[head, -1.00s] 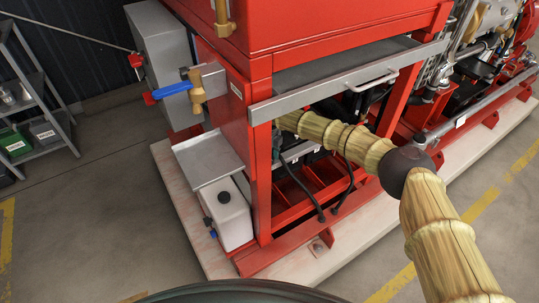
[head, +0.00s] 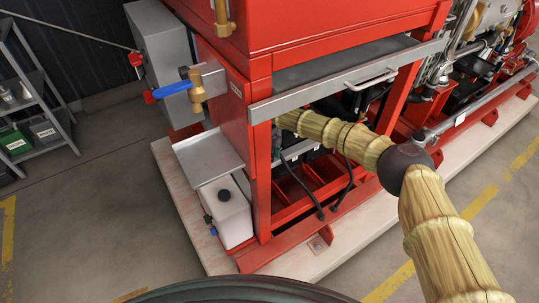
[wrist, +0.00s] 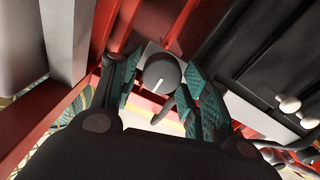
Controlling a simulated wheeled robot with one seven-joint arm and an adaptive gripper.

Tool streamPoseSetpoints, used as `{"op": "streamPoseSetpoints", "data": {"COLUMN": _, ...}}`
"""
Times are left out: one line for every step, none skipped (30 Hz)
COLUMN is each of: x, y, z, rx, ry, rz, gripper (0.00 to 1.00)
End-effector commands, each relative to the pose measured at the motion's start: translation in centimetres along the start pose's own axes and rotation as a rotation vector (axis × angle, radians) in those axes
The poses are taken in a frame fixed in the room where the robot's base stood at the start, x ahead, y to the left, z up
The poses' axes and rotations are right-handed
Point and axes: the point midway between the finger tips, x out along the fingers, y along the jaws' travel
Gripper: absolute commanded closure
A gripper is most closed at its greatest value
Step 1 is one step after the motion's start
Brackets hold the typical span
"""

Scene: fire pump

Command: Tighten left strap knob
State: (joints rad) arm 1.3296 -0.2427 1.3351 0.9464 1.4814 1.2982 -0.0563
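In the wrist view a round dark grey knob (wrist: 160,77) with a short white line on its face sits between the teal pads of my gripper (wrist: 161,80). In the head view my arm reaches into the opening of the red frame under a grey tray, so my gripper and the knob are hidden there. I cannot tell from the pictures which strap the knob belongs to.
The red frame (head: 259,165) and the grey tray with a handle (head: 340,80) close in around my arm. Dark hoses (head: 349,188) hang below it. A white container (head: 229,216) and a blue-handled valve (head: 190,88) are to the left. Floor at the right front is free.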

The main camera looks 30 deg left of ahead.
Motion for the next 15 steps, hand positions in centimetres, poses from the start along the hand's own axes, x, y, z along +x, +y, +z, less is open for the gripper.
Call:
{"op": "streamPoseSetpoints", "data": {"x": -0.08, "y": -0.03, "z": 0.06, "rx": 0.000, "ry": -0.001, "rz": -0.001, "gripper": 0.42}}
{"op": "streamPoseSetpoints", "data": {"x": -0.10, "y": -0.04, "z": 0.08, "rx": 0.000, "ry": -0.002, "rz": -0.001, "gripper": 0.42}}
{"op": "streamPoseSetpoints", "data": {"x": -0.12, "y": -0.03, "z": 0.10, "rx": -0.001, "ry": -0.002, "rz": -0.001, "gripper": 0.42}}
{"op": "streamPoseSetpoints", "data": {"x": -0.14, "y": -0.04, "z": 0.12, "rx": -0.001, "ry": -0.003, "rz": -0.001, "gripper": 0.42}}
{"op": "streamPoseSetpoints", "data": {"x": -0.15, "y": -0.04, "z": 0.13, "rx": -0.001, "ry": -0.003, "rz": -0.002, "gripper": 0.42}}
{"op": "streamPoseSetpoints", "data": {"x": -0.16, "y": -0.05, "z": 0.14, "rx": -0.001, "ry": -0.003, "rz": -0.002, "gripper": 0.42}}
{"op": "streamPoseSetpoints", "data": {"x": -0.18, "y": -0.05, "z": 0.15, "rx": -0.001, "ry": -0.003, "rz": -0.002, "gripper": 0.42}}
{"op": "streamPoseSetpoints", "data": {"x": -0.19, "y": -0.06, "z": 0.15, "rx": -0.001, "ry": -0.004, "rz": -0.002, "gripper": 0.42}}
{"op": "streamPoseSetpoints", "data": {"x": -0.20, "y": -0.07, "z": 0.15, "rx": -0.001, "ry": -0.004, "rz": -0.002, "gripper": 0.42}}
{"op": "streamPoseSetpoints", "data": {"x": -0.24, "y": -0.09, "z": 0.15, "rx": -0.001, "ry": -0.004, "rz": -0.002, "gripper": 0.42}}
{"op": "streamPoseSetpoints", "data": {"x": -0.29, "y": -0.09, "z": 0.15, "rx": -0.001, "ry": -0.004, "rz": -0.002, "gripper": 0.42}}
{"op": "streamPoseSetpoints", "data": {"x": -0.40, "y": -0.10, "z": 0.15, "rx": -0.001, "ry": -0.004, "rz": -0.002, "gripper": 0.42}}
{"op": "streamPoseSetpoints", "data": {"x": -0.52, "y": -0.11, "z": 0.15, "rx": -0.001, "ry": -0.004, "rz": -0.002, "gripper": 0.42}}
{"op": "streamPoseSetpoints", "data": {"x": -0.68, "y": -0.11, "z": 0.16, "rx": -0.001, "ry": -0.005, "rz": -0.002, "gripper": 0.42}}
{"op": "streamPoseSetpoints", "data": {"x": -0.95, "y": -0.10, "z": 0.17, "rx": -0.001, "ry": -0.005, "rz": -0.002, "gripper": 0.42}}
